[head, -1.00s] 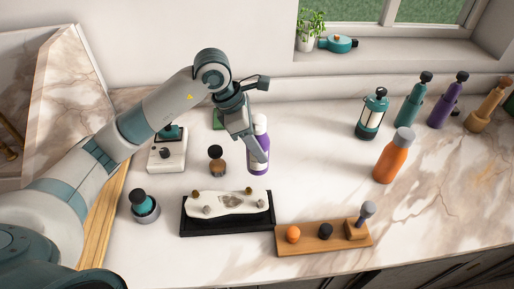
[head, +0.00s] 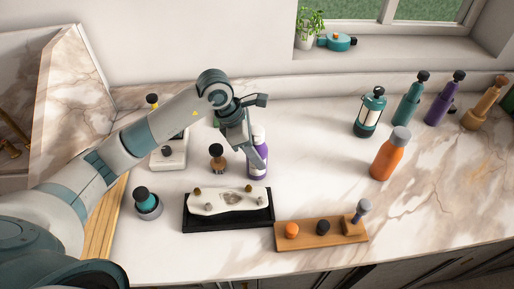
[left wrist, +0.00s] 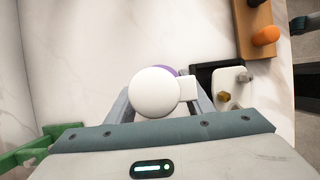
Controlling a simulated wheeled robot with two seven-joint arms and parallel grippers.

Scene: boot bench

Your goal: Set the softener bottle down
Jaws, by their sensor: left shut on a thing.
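The softener bottle (head: 258,163), purple with a white top, is upright over the counter behind the black tray. My left gripper (head: 251,152) is shut on it, with the fingers on its upper part. In the left wrist view the round white cap (left wrist: 155,93) shows from above between the fingers, with a little purple behind it. I cannot tell whether its base touches the counter. My right gripper is in neither view.
A small brown, black-topped item (head: 217,163) stands just left of the bottle. The black tray (head: 228,226) and a wooden board (head: 321,242) lie in front. The counter between bottle and lantern is clear.

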